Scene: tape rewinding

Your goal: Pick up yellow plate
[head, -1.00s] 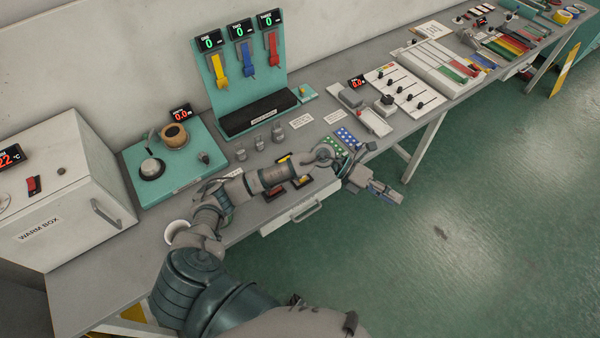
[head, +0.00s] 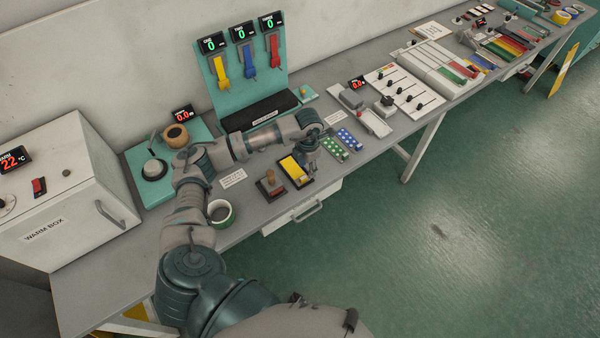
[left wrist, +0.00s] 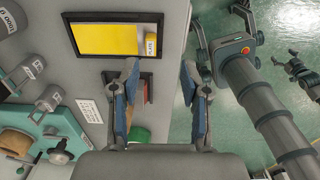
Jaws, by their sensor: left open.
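The yellow plate (head: 292,167) is a flat yellow rectangle lying in a black-rimmed tray (head: 297,185) near the front edge of the bench. In the left wrist view the plate (left wrist: 106,39) shows at upper left, with a label marked PLATE at its right end. My left gripper (head: 311,166) is above the bench beside the plate's right side. In the left wrist view the gripper (left wrist: 160,72) has its two fingers wide apart with nothing between them. The plate lies to the left of the fingers there.
Green and blue dotted strips (head: 341,143) lie to the right. A drawer handle (head: 309,211) juts from the bench front, with open floor beyond.

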